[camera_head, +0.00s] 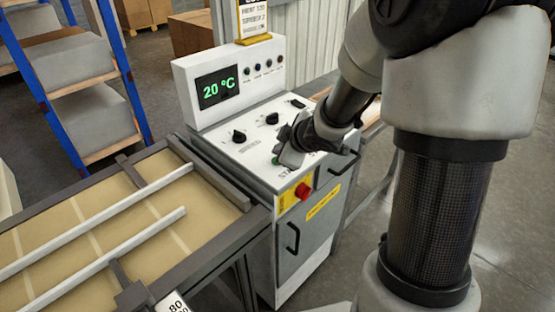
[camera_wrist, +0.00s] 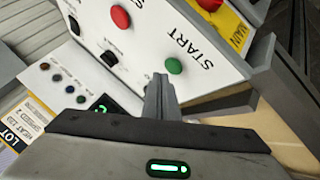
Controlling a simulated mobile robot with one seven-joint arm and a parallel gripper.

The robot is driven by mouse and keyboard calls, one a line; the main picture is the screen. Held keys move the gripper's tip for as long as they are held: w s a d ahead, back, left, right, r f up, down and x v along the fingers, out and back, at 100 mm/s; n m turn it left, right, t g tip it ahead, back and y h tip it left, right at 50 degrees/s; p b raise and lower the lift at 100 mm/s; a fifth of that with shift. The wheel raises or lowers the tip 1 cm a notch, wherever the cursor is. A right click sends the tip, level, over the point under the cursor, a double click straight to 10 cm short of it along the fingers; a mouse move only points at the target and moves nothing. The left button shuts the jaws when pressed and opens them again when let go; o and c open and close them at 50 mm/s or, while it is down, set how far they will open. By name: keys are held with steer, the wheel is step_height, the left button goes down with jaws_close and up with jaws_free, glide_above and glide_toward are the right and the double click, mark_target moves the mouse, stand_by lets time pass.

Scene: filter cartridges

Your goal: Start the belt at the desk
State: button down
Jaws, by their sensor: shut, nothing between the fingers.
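The control desk (camera_head: 240,150) stands at the centre of the head view, with a white sloped top and a display (camera_head: 219,87) reading 20 °C. My gripper (camera_head: 287,157) is shut and empty, low over the front part of the desk top. In the wrist view the closed fingertips (camera_wrist: 160,82) appear just short of the green button (camera_wrist: 174,66) beside the word START. I cannot tell whether they touch it. A red button (camera_wrist: 121,17) is further along the panel. The belt (camera_head: 88,228), tan with crosswise lines, lies left of the desk.
A red main switch (camera_head: 303,190) on a yellow plate sits on the desk's front. Black knobs (camera_head: 239,136) stand on the top. Two pale rails (camera_head: 120,212) run over the belt. A blue-posted rack (camera_head: 118,70) stands at the back left. Floor is open at right.

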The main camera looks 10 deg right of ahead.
stand_by(0.5)
steer(key=shift+f+b, duration=0.35)
steer(key=shift+f, duration=0.1)
steer(key=shift+f+b, duration=0.3)
steer(key=shift+f, duration=0.15)
stand_by(0.7)
steer(key=shift+r, duration=0.15)
steer(key=shift+r+p, duration=0.7)
steer(key=shift+p, duration=0.25)
step_height(320, 180, up, 5)
steer(key=p, duration=0.5)
steer(key=shift+r, duration=0.1)
